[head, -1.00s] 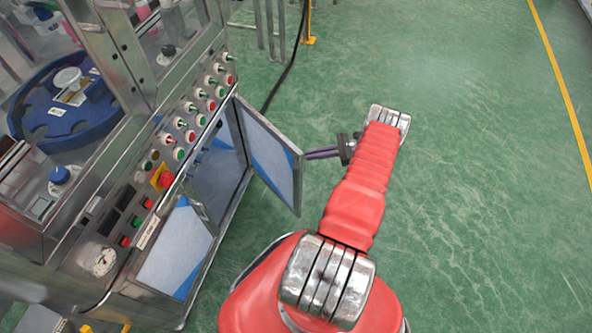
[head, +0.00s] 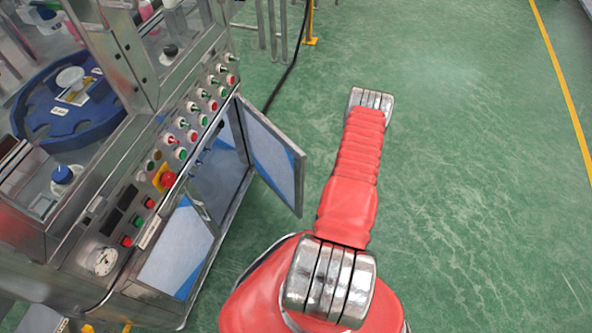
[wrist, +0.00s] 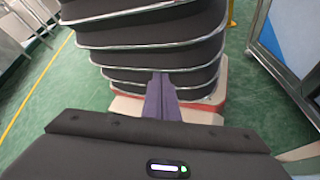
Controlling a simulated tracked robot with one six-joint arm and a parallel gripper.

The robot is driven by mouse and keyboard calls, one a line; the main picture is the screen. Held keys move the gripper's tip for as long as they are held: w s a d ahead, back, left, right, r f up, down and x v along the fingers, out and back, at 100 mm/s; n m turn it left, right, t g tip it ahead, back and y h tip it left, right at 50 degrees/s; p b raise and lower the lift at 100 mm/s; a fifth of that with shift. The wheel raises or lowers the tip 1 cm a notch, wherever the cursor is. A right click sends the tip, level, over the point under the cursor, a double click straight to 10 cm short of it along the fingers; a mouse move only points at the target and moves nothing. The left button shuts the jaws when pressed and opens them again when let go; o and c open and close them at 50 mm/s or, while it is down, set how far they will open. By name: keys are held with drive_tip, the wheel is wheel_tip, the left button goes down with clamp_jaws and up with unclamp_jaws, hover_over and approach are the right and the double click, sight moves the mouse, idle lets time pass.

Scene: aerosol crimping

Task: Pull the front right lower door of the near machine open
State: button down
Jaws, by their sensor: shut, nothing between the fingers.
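The near machine (head: 118,238) stands at the left in the head view. Its front right lower door (head: 272,158), a metal-framed panel with blue and white, stands swung out from the cabinet, with the opening (head: 215,178) showing behind it. My gripper is hidden in the head view, where my red arm reaches out to the right of the door. In the wrist view my gripper (wrist: 162,97) shows two purple fingers shut together, empty. A metal-framed panel with blue and white (wrist: 288,35), probably the door, is at the right there, apart from the fingers.
The other lower front panel (head: 175,250) looks closed. Buttons and a red emergency stop (head: 168,179) line the sloped console above. A black cable (head: 285,75) and metal legs are beyond the door. Green floor right of my arm is clear up to a yellow line (head: 560,90).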

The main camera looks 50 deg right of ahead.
drive_tip(key=s+d+r+n+g+h, duration=0.2)
drive_tip(key=s+r+n+g+h, duration=0.4)
drive_tip(key=s+n+g+h, duration=0.6)
drive_tip(key=w+d+n+t+h, duration=0.3)
drive_tip(key=w+n+t+h, duration=0.1)
drive_tip(key=w+n+h, duration=0.2)
drive_tip(key=w+d+r+n+t+h, duration=0.1)
drive_tip(key=w+d+n+t+h, duration=0.3)
drive_tip(key=n, duration=0.7)
drive_tip(key=w+h, duration=0.2)
drive_tip(key=h, duration=0.2)
drive_tip(key=shift+d+r+h, duration=0.3)
drive_tip(key=shift+s, duration=0.1)
